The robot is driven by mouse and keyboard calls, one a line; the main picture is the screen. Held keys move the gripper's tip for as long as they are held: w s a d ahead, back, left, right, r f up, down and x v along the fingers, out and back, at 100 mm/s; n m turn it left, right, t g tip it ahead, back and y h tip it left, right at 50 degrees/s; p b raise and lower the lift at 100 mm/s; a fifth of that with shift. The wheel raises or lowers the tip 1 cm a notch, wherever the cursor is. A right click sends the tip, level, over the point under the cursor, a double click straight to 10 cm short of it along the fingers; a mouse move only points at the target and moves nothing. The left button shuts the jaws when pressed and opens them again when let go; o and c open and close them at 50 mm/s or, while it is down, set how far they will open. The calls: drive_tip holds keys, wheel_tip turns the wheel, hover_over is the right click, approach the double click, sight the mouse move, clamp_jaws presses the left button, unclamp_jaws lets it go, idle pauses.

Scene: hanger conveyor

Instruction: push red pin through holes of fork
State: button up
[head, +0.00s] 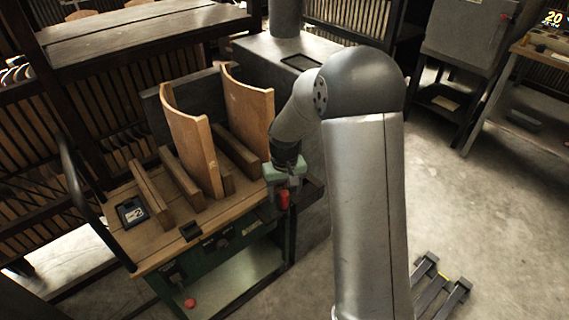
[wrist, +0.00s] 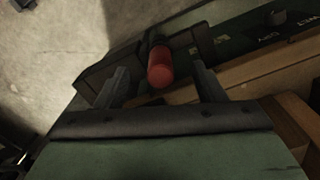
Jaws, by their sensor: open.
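The red pin (head: 284,200) shows as a short red cylinder at the right front corner of the wooden-topped cart, just below my gripper (head: 284,183). In the wrist view the red pin (wrist: 160,68) has its round end towards me. My open gripper has one finger on each side of it, with a visible gap on both sides. A dark bracket (wrist: 117,62), perhaps the fork, lies behind and left of the pin on the cart's side. Its holes and how far the pin sits in it are hidden.
The cart top (head: 218,212) carries wooden bars, two upright curved wooden boards (head: 195,140) and a small dark box (head: 132,212). Another red knob (head: 190,302) is low on the cart. The concrete floor (head: 470,210) at right is largely clear.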

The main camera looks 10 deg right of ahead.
wheel_tip(320, 180, up, 14)
drive_tip(key=p, duration=0.1)
drive_tip(key=shift+r, duration=0.2)
drive_tip(key=s+r+p, duration=0.4)
drive_tip(key=s, duration=0.9)
drive_tip(key=s+a+r+p, duration=0.1)
drive_tip(key=s+r+p, duration=0.2)
drive_tip(key=s, duration=1)
drive_tip(key=shift+s+r+p, duration=0.25)
drive_tip(key=shift+r+p, duration=0.1)
drive_tip(key=shift+p, duration=0.25)
